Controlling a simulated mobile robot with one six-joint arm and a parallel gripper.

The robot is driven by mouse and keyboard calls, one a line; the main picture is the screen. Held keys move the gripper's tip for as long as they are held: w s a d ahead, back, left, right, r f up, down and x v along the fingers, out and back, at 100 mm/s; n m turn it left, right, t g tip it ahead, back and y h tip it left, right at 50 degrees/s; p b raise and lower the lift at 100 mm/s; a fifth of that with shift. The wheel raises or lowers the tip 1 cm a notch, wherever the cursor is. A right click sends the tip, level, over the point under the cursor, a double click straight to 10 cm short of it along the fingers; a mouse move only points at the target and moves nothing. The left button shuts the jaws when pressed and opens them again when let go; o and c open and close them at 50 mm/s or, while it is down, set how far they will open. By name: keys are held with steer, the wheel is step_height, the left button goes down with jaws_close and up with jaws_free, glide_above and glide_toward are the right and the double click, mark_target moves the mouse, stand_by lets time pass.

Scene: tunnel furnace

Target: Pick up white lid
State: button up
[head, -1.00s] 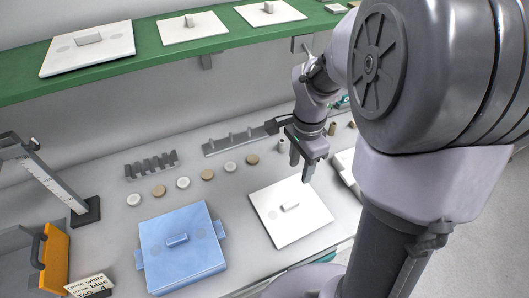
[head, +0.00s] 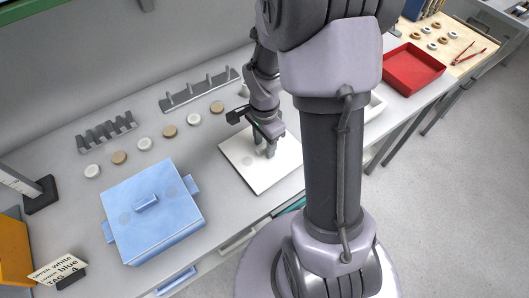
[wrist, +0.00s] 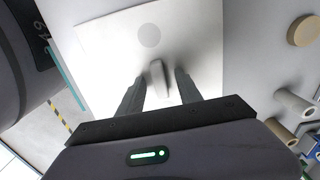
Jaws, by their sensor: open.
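The white lid (head: 240,156) lies flat on the bench, to the right of the blue box. It is a square plate with a grey disc mark and a raised handle. In the wrist view the lid (wrist: 196,32) fills the upper middle, and its handle (wrist: 160,78) stands between my fingertips. My gripper (head: 265,150) is pointed down over the lid's middle. In the wrist view my gripper (wrist: 158,88) is open, with one finger on each side of the handle and a gap showing. In the head view the handle is hidden behind the fingers.
A blue lidded box (head: 152,212) with side grips stands to the left. Several white and tan discs (head: 170,131) lie in a row behind it, near grey racks (head: 107,132). A label card (head: 58,268) stands front left. A red tray (head: 412,68) is at the right.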

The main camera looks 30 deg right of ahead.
steer(key=shift+r, duration=0.1)
jaws_close()
stand_by(1.2)
